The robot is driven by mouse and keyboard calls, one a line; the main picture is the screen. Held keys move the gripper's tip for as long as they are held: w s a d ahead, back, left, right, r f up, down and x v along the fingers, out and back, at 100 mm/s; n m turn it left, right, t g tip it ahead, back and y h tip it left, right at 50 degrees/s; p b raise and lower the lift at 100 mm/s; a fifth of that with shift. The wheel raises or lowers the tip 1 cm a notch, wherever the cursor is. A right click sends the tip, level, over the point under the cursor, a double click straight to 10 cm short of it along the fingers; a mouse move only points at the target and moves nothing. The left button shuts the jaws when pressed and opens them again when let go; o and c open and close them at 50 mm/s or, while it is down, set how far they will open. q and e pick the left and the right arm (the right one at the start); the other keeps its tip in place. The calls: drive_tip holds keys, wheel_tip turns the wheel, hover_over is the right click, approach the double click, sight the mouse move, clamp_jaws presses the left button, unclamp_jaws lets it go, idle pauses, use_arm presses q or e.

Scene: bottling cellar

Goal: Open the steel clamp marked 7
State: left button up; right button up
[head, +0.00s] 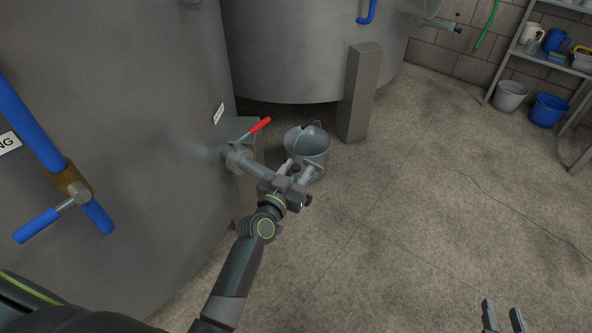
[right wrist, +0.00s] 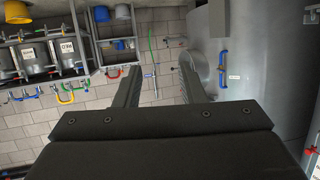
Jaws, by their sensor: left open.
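A steel outlet pipe (head: 240,159) sticks out low from the near tank, below a red-handled lever (head: 260,125). My left gripper (head: 298,170) is open at the pipe's outer end, its fingers pointing away from me. A small dark knob (head: 296,168) shows between the fingers; it may belong to a clamp there. The wrist and fingers hide most of the pipe's end, and no number 7 can be read. My right gripper (head: 503,314) is open and empty over the floor at the lower right; its spread fingers also show in the right wrist view (right wrist: 158,85).
A grey bucket (head: 309,146) stands on the floor just behind my left gripper. A grey post (head: 359,95) stands behind it. A blue-handled fitting (head: 60,180) juts from the near tank at left. Shelves (head: 545,50) with buckets stand at right.

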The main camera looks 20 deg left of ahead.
use_arm(q)
drive_tip(key=shift+c, duration=0.2)
clamp_jaws()
